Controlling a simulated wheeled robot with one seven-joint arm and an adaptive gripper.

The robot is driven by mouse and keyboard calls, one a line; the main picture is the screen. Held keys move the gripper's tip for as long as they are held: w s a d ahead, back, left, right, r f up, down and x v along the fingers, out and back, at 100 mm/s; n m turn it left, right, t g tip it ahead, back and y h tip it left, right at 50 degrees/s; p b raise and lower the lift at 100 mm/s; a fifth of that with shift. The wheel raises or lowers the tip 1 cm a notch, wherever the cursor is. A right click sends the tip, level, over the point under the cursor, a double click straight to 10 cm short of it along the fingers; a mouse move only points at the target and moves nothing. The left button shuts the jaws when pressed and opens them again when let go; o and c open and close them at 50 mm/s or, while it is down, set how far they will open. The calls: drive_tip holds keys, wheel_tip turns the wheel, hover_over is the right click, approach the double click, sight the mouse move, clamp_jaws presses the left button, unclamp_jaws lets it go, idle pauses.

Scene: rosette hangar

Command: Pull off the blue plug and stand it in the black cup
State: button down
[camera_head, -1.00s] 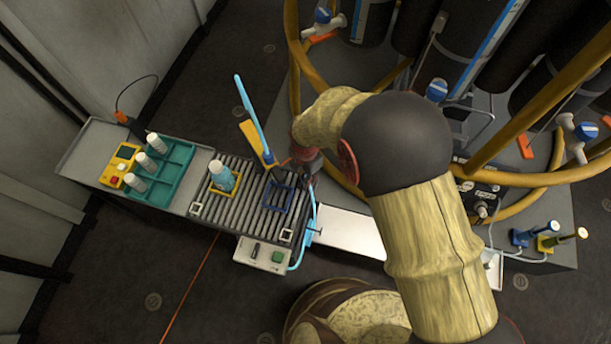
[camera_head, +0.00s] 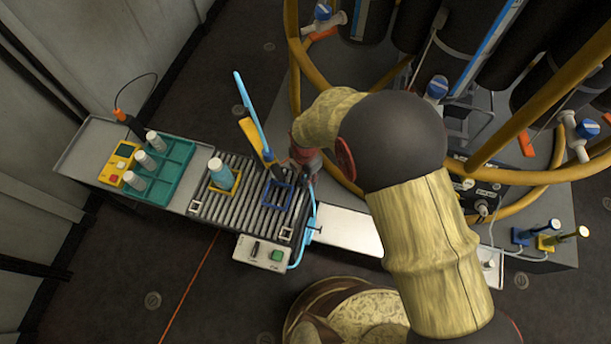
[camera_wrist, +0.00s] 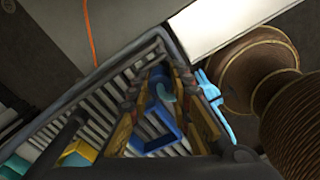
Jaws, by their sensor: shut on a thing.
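My gripper (camera_head: 287,169) hangs over the right part of the slatted conveyor, close to a blue square frame (camera_head: 277,198). In the wrist view its fingers (camera_wrist: 159,80) are shut on a small blue piece (camera_wrist: 158,88), which I take to be the blue plug. A round teal patch shows beside that piece. The blue frame (camera_wrist: 157,140) shows beyond the fingers, with slats visible inside it. In the head view the held piece is mostly hidden by the gripper. I cannot make out the black cup for certain.
A teal bottle (camera_head: 221,172) stands in a yellow frame (camera_head: 234,184) on the conveyor (camera_head: 235,215). A green tray (camera_head: 175,172) with white-topped cylinders is at left. A light blue rod (camera_head: 249,110) rises behind. A white plate (camera_head: 345,230) lies right; cylinders and yellow pipes crowd the back.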

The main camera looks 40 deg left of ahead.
drive_tip(key=shift+d, duration=0.1)
drive_tip(key=shift+r+p, duration=1.25)
drive_tip(key=shift+r, duration=0.45)
